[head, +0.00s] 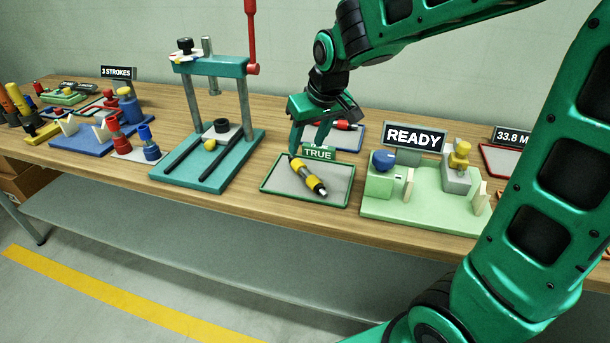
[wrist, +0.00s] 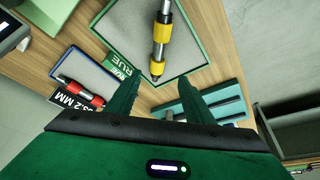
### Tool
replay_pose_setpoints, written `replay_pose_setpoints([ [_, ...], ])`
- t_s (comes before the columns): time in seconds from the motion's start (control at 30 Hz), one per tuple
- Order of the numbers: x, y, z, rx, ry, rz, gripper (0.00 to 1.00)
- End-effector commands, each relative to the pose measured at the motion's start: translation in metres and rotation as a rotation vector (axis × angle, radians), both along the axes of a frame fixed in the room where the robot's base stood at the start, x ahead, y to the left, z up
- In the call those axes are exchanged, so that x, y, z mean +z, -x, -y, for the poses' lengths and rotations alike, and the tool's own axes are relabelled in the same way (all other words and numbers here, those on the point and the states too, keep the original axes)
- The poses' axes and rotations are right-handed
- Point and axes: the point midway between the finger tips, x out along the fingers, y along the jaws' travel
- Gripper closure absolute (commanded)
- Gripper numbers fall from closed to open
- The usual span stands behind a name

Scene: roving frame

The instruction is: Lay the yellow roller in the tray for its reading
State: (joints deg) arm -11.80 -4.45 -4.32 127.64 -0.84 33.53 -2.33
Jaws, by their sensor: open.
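The yellow roller (head: 313,183), banded in yellow, black and silver, lies slantwise on the grey floor of the green-rimmed tray (head: 279,180). A green sign reading TRUE (head: 319,152) stands at the tray's back edge. In the wrist view the roller (wrist: 157,67) lies in the tray (wrist: 127,32), just beyond my fingers. My gripper (head: 320,136) is above the back of the tray, near the sign.
A teal press (head: 212,67) with a red lever stands left of the tray. A pale green fixture (head: 415,205) with a READY sign (head: 415,138) stands at right. Behind, a red roller (head: 343,125) lies in a blue-rimmed tray. The bench's front edge is close.

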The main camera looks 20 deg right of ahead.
Motion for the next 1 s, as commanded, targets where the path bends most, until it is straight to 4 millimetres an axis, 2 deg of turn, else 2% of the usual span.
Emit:
replay_pose_setpoints([
  [0.3, -0.040, -0.017, -0.002, 0.001, 0.001, -0.005, 0.53],
  [0.57, -0.055, -0.024, -0.002, 0.000, 0.001, -0.003, 0.53],
  [0.8, -0.084, -0.036, 0.001, -0.001, 0.001, -0.004, 0.53],
  [1.0, -0.098, -0.042, 0.000, 0.000, 0.000, -0.002, 0.53],
])
